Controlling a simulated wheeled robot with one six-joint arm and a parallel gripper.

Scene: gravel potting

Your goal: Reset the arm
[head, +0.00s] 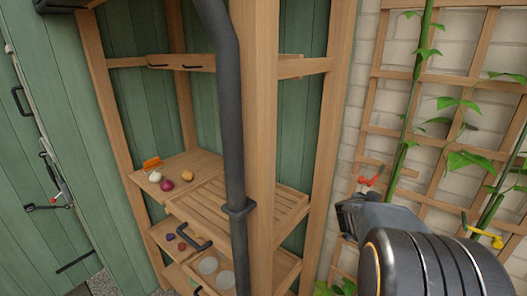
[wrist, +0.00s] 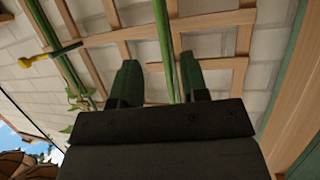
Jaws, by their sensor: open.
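My arm (head: 420,255) shows at the lower right of the head view, in front of the trellis. In the wrist view my gripper (wrist: 160,85) points at the trellis, its two dark fingers apart with nothing held between them. A green stem (wrist: 165,45) runs behind the gap between the fingers; I cannot tell how far off it is. The fingertips are not clearly seen in the head view.
A wooden trellis (head: 440,130) with climbing plants covers the pale brick wall at right. A red clip (head: 371,177) and a yellow clip (head: 485,235) sit on it. A wooden shelf unit (head: 262,120) with onions and a dark drainpipe (head: 228,120) stand left.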

